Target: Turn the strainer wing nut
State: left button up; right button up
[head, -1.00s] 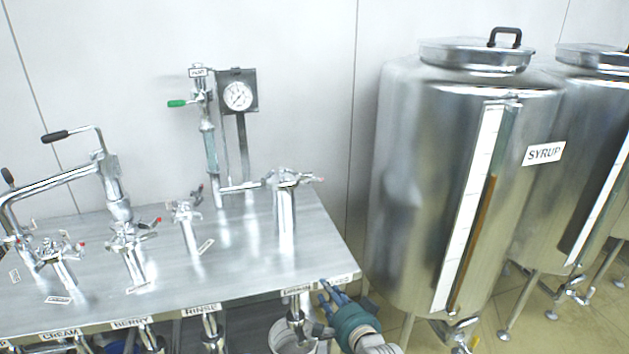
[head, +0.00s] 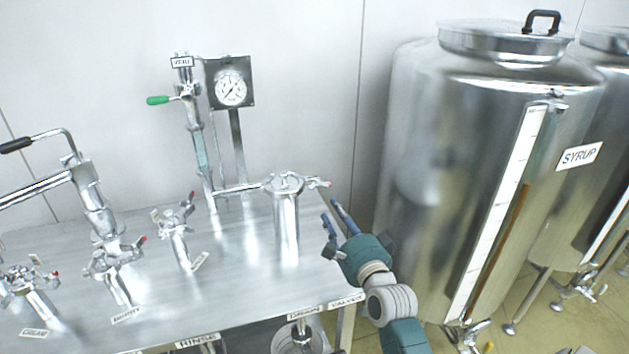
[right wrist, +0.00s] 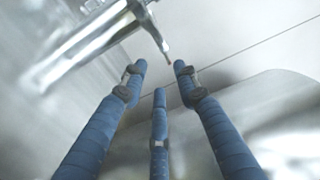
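The strainer (head: 287,225) is an upright polished steel cylinder on the right part of the steel bench. Its lid clamp has a wing nut (head: 318,184) with a reddish tip, sticking out to the right. My right gripper (head: 335,216), teal with blue fingers, is to the right of the strainer, a little below the wing nut and apart from it. In the right wrist view the three blue fingers (right wrist: 158,85) are spread with nothing between them. The strainer (right wrist: 75,55) shows upper left, and a metal rod from its clamp (right wrist: 150,28) points toward the fingertips. My left gripper is out of view.
The steel bench (head: 245,285) carries several valves to the left. A gauge (head: 231,88) and a green-handled valve (head: 188,95) stand behind. A large syrup tank (head: 430,170) stands close on the right of my arm.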

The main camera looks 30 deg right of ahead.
aim_at(318, 184)
jog(key=shift+p+x, duration=0.95)
jog(key=shift+x, duration=4.65)
jog(key=shift+c, duration=0.5)
jog(key=shift+r, duration=0.1)
jog(key=c, duration=0.5)
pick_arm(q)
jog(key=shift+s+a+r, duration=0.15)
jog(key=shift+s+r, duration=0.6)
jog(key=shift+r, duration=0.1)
pick_arm(e)
grip_shut()
